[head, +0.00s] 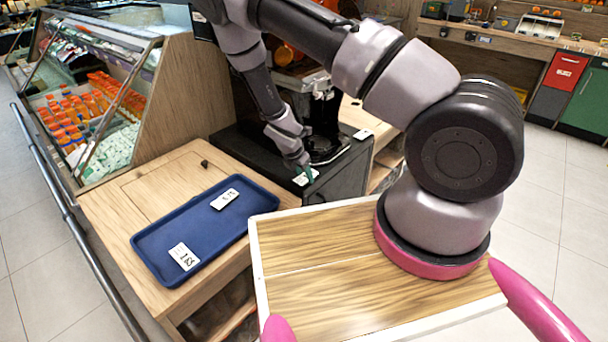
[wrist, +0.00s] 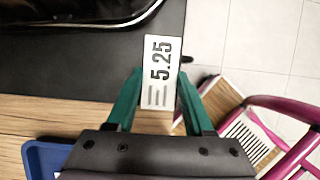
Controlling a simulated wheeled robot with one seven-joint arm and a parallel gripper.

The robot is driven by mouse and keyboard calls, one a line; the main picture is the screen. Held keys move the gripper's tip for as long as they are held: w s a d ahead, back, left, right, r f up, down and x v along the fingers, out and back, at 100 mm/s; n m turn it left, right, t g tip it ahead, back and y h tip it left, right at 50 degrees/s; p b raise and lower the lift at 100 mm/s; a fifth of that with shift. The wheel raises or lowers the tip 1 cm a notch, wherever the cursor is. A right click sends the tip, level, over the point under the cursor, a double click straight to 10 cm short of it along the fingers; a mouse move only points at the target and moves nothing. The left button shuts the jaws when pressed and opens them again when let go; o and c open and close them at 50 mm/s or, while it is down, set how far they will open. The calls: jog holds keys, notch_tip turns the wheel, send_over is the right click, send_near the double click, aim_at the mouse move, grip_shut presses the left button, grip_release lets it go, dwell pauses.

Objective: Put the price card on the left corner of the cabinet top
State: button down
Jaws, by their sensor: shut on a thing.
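My gripper (head: 304,172) has green fingers and is shut on a white price card (head: 307,178) at the near corner of the black cabinet top (head: 232,148). In the wrist view the card (wrist: 160,70) reads 5.25 and lies between the two fingertips (wrist: 158,78). There it is over the dark cabinet top (wrist: 75,70), close to the edge where the floor begins. I cannot tell whether the card touches the surface. Another white card (head: 363,134) lies at the right corner of the cabinet top.
A black-based juicer (head: 325,145) stands on the cabinet. A blue tray (head: 160,238) with two price cards (head: 184,256) lies on the wooden counter (head: 130,205) to the left. A glass-fronted produce case (head: 90,95) stands beyond it. Floor is open at right.

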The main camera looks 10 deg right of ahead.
jog(key=shift+c, duration=1.4)
grip_release()
jog(key=shift+f, duration=0.1)
jog(key=v, duration=1.2)
jog(key=shift+r, duration=0.2)
jog(key=shift+d, duration=0.1)
